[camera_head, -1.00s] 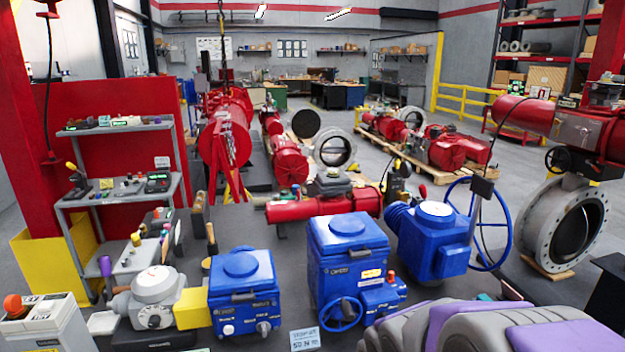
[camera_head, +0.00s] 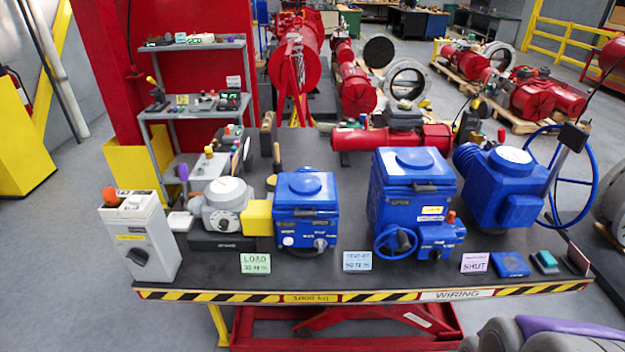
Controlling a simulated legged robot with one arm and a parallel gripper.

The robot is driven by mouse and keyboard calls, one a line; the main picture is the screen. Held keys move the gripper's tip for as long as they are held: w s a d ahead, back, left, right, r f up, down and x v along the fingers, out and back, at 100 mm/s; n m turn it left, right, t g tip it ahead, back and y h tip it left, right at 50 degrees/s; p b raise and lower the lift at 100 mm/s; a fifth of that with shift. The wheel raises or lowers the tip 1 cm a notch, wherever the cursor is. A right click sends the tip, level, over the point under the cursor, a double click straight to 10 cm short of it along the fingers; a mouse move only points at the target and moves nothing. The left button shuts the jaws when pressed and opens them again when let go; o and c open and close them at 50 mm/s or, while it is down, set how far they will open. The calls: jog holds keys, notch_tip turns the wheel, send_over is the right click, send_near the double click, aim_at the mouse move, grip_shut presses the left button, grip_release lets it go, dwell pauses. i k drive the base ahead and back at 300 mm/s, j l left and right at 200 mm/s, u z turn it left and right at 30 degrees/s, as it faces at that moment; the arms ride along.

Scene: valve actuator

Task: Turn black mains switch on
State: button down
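A grey switch box (camera_head: 141,238) stands at the left front corner of the dark table. On its front face is a black rotary switch (camera_head: 137,257), with a yellow label above it. An orange-red knob (camera_head: 110,196) sits on top of the box. The switch handle looks tilted, but I cannot read its on or off marks. My gripper is not in view. Part of my own grey and purple body shows at the bottom right, well apart from the box.
The table (camera_head: 213,285) has a striped front edge. Blue actuators (camera_head: 305,212) and a grey gauge unit (camera_head: 222,206) stand right of the box. A grey shelf (camera_head: 195,112) stands behind. The floor (camera_head: 70,260) left of the table is clear.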

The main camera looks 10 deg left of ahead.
aim_at(139, 257)
jog(key=u, duration=1.85)
